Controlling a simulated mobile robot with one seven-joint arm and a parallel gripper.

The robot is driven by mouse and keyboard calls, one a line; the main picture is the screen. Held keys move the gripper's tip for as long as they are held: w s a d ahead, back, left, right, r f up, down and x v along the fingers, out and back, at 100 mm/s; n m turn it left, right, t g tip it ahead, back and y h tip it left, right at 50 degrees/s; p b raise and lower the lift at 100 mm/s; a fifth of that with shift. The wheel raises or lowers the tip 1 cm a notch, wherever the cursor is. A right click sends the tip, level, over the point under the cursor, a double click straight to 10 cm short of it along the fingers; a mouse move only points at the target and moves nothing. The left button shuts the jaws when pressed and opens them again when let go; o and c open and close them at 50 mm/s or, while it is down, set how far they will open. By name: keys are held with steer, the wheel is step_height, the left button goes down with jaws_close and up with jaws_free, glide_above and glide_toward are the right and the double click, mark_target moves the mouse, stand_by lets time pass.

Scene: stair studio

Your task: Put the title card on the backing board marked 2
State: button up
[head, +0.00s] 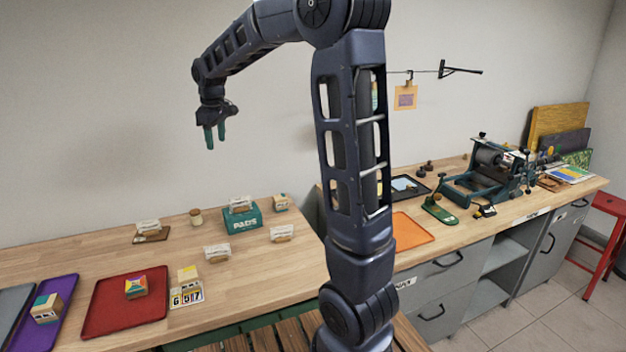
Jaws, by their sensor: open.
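My gripper (209,139) is raised high in front of the wall, left of the middle, with its fingers pointing down, apart and empty. Several small white-topped pieces that look like stamps or cards stand on the left bench: one on a dark brown board (152,237), one on the teal box (242,220), and two on bare wood, at the front (217,253) and at the right (283,234). Their print is too small to read. I cannot tell which is the title card. No board marked 2 can be made out. My arm hides part of the middle.
A red tray (105,318) with a coloured block (136,288), a purple tray (48,318) and a number card (187,297) lie at the left front. An orange mat (410,229) and a press (490,175) occupy the right bench. Bare wood lies between the stamp-like pieces.

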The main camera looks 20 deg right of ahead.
steer(key=s+d+r+m, duration=0.3)
steer(key=s+d, duration=0.6)
steer(key=s, duration=0.1)
steer(key=s+d+f+m, duration=0.2)
steer(key=s+d, duration=0.1)
steer(key=s, duration=0.4)
steer(key=s+d+f+m+t, duration=0.1)
steer(key=s+d, duration=0.3)
steer(key=s, duration=0.4)
steer(key=s+d+f+m+t, duration=0.1)
steer(key=s+d+f+m, duration=0.2)
steer(key=s, duration=0.5)
steer(key=shift+d+f+m, duration=0.15)
steer(key=shift+d+m, duration=0.15)
steer(key=shift+m, duration=0.1)
stand_by(4.3)
